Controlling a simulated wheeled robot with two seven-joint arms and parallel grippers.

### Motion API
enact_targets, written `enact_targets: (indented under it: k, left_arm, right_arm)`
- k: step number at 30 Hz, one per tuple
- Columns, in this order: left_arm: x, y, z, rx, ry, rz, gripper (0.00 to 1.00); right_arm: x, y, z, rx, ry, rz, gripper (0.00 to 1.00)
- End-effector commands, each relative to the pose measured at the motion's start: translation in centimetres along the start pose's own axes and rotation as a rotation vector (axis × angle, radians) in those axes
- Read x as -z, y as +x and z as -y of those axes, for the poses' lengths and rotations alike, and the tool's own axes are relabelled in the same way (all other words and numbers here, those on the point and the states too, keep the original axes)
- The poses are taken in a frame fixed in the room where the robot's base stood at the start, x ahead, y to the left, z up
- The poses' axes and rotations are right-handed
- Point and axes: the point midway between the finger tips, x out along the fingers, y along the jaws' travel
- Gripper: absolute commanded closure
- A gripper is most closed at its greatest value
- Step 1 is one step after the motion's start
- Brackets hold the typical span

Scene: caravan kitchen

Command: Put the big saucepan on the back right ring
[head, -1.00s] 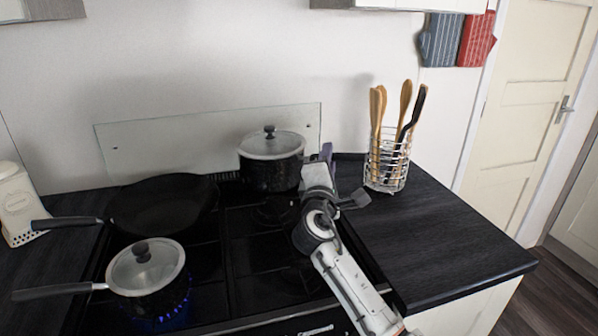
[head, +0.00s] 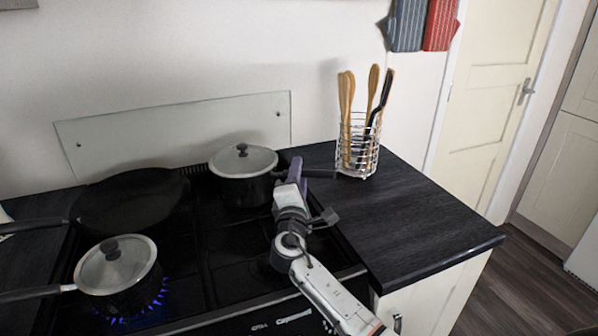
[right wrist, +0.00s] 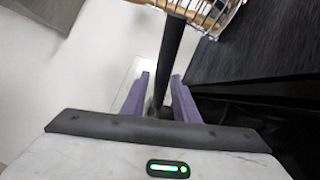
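The big saucepan (head: 243,162), dark with a pale lid and black knob, is over the back right of the hob (head: 217,243). It looks level and at or very near the ring; its base is partly hidden, so I cannot tell contact for sure. Its dark handle (head: 321,173) points right over the worktop. My right gripper (head: 290,172) is at the handle near the pan's body. My left gripper is out of view.
A frying pan (head: 130,203) sits back left. A smaller lidded saucepan (head: 118,272) stands front left over a lit blue flame. A wire utensil holder (head: 358,158) stands on the worktop (head: 420,215) close to the big saucepan's handle. A glass splashback (head: 175,135) is behind.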

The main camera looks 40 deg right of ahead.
Motion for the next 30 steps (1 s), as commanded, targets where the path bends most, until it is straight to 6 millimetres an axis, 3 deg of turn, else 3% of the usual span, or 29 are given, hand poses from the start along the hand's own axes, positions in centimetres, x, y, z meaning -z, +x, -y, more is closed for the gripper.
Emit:
enact_targets:
  k: [11, 24, 30]
  left_arm:
    - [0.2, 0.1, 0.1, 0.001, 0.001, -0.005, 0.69]
    - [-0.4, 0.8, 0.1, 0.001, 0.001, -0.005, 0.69]
    - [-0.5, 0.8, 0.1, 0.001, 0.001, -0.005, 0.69]
  right_arm:
    - [0.0, -0.3, -0.1, -0.001, 0.002, 0.000, 0.65]
    - [0.1, -6.7, 0.0, -0.001, 0.004, 0.000, 0.65]
    - [0.0, -7.5, -0.2, -0.002, 0.003, 0.001, 0.65]
